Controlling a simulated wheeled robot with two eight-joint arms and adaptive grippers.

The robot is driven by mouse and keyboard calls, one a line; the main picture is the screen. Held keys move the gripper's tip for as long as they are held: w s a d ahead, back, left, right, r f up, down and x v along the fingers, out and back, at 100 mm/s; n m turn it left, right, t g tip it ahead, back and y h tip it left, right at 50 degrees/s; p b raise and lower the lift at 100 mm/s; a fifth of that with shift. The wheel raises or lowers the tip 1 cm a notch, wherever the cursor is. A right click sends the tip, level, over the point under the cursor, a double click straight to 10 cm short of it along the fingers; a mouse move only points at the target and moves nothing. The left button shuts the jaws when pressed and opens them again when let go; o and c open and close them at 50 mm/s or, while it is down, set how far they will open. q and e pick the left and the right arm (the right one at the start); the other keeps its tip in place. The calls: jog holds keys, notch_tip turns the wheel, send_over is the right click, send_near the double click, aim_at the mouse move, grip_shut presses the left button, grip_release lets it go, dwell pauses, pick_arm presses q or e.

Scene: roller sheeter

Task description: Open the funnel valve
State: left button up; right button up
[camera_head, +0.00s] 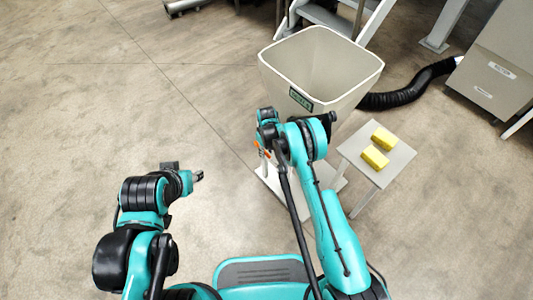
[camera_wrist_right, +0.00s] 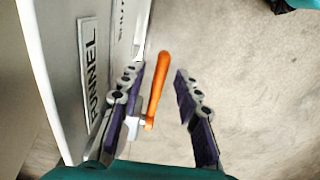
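The funnel (camera_head: 318,75) is a large beige hopper with a green label, standing right of centre in the head view. In the right wrist view its wall with a "FUNNEL" plate (camera_wrist_right: 90,70) fills the left side. The valve's orange handle (camera_wrist_right: 157,88) shows between the fingers of my right gripper (camera_wrist_right: 160,105), which is open around it with gaps to the handle. In the head view my right gripper (camera_head: 264,148) is at the funnel's lower front, partly hidden by my arm. My left gripper (camera_head: 198,176) is over bare floor at left, too small to judge.
A small white table (camera_head: 398,162) with two yellow blocks (camera_head: 375,157) stands right of the funnel. A black hose (camera_head: 410,98) runs to a grey cabinet (camera_head: 495,75). Metal stairs (camera_head: 335,18) stand behind the funnel. The floor at left is clear.

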grip_shut()
jog(key=shift+f, duration=0.1)
jog(key=f+t+y, duration=0.2)
jog(key=t, duration=0.1)
jog(key=shift+s+d+f, duration=0.15)
jog(key=shift+s+f, duration=0.05)
jog(key=shift+w+f+t+y, duration=0.25)
jog(key=shift+f+t+y, duration=0.85)
jog(key=shift+t, duration=0.2)
